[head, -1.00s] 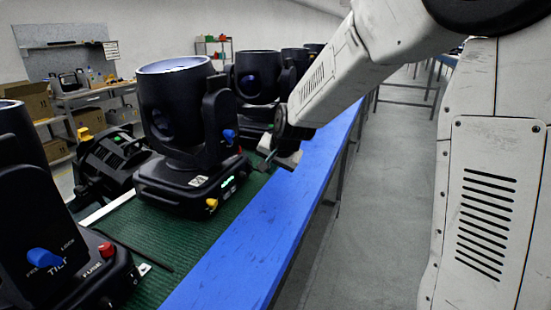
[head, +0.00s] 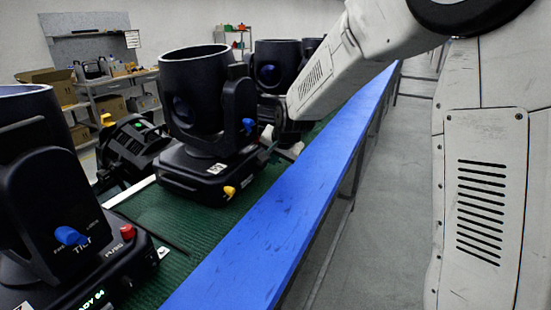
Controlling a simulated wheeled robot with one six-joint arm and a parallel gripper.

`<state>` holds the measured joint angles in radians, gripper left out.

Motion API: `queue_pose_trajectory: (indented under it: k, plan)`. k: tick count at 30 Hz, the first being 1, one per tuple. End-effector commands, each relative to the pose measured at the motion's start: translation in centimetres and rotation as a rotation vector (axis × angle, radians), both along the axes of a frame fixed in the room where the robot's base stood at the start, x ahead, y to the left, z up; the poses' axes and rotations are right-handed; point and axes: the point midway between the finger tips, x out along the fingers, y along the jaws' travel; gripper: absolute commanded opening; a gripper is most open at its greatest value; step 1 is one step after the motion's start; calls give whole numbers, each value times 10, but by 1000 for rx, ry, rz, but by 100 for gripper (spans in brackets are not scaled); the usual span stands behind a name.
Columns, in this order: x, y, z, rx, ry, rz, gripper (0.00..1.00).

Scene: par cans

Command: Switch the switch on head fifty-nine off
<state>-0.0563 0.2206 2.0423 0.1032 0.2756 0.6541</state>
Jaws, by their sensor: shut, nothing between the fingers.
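Several black moving-head lamps stand in a row on the green belt. The middle head (head: 200,95) has a blue knob (head: 248,125) on its yoke, a yellow knob (head: 229,191) on its base and a small white code label. The near-left head (head: 50,180) has a blue tilt knob (head: 70,236), a red fuse cap (head: 127,231) and a green display partly reading "04". No number fifty-nine is legible, and I cannot tell which part is its switch. My gripper (head: 268,137) is shut and empty, beside the middle head's far right side; its fingertips are small and partly hidden.
More heads (head: 272,68) stand farther along the row, close to my arm. A blue rail (head: 265,230) edges the belt, with open grey floor to its right. A black lamp unit (head: 135,145) lies at left, before shelves with boxes (head: 50,85).

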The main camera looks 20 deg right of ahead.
Motion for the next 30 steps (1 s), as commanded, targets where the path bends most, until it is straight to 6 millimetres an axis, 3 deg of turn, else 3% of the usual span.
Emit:
queue_pose_trajectory:
  k: [15,30]
  plan:
    - [0,0,17,1,-3,0,0]
    - [-7,-5,20,2,-3,4,0]
